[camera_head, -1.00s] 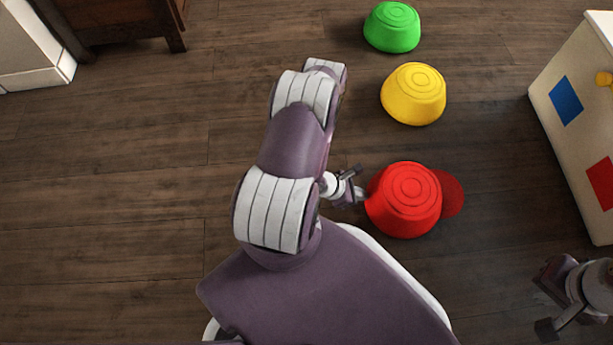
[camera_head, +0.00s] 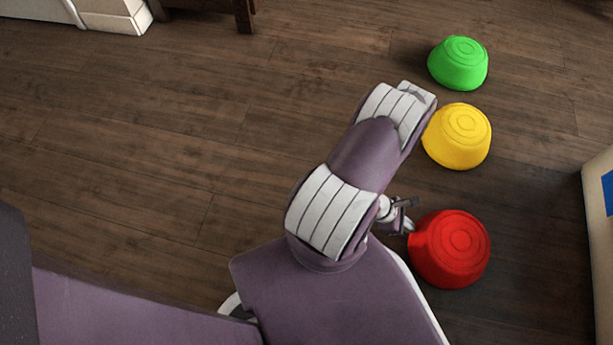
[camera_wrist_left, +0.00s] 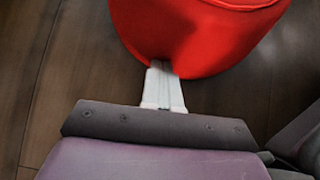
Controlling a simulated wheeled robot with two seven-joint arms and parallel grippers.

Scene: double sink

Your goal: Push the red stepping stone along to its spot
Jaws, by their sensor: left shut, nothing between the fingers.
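The red stepping stone (camera_head: 449,248) stands upright on the wooden floor, nearest of a row of three. My left gripper (camera_head: 409,225) is at its left side, shut and empty. In the left wrist view the closed fingertips (camera_wrist_left: 164,72) meet the lower side of the red stone (camera_wrist_left: 190,30) and seem to touch it. No red floor mark shows around the stone now; the floor under it is hidden. My right gripper is out of view.
The yellow stone (camera_head: 457,137) and the green stone (camera_head: 458,63) stand beyond the red one. My left forearm passes close to the yellow stone. A cream cabinet (camera_head: 599,225) is at the right edge. Open floor lies to the left.

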